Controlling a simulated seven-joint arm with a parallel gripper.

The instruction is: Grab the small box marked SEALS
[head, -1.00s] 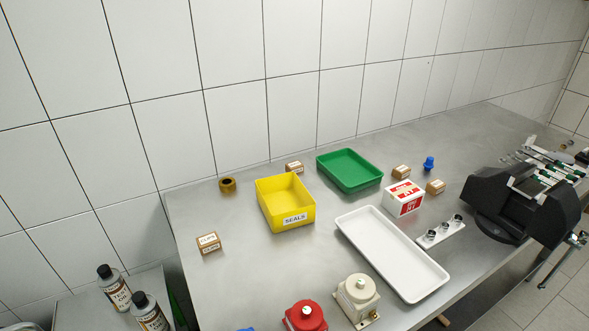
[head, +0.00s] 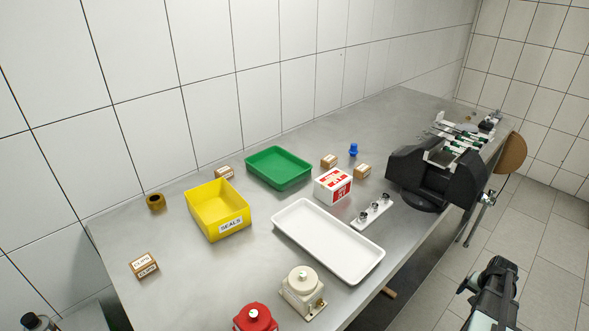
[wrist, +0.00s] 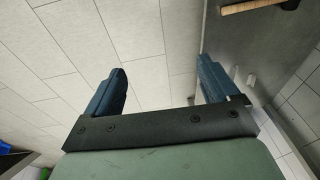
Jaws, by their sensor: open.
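Several small brown cardboard boxes with white labels stand on the steel bench in the head view. One is at the front left (head: 144,265), with a label that looks like CLIPS. One is behind the yellow bin (head: 224,173), and two are right of the green tray, a rear one (head: 329,161) and a front one (head: 362,172). Their labels are too small to read, so I cannot tell which box is marked SEALS. The yellow bin (head: 217,211) bears a SEALS label. My gripper (wrist: 163,75) is open and empty in the wrist view, over the floor, away from the boxes.
A green tray (head: 279,168), a white tray (head: 328,241), a red-and-white box (head: 333,187) and a holder with metal parts (head: 372,211) occupy the bench. A red pump (head: 256,319) and a cream pump (head: 303,289) stand at the front. A black machine (head: 433,176) stands right.

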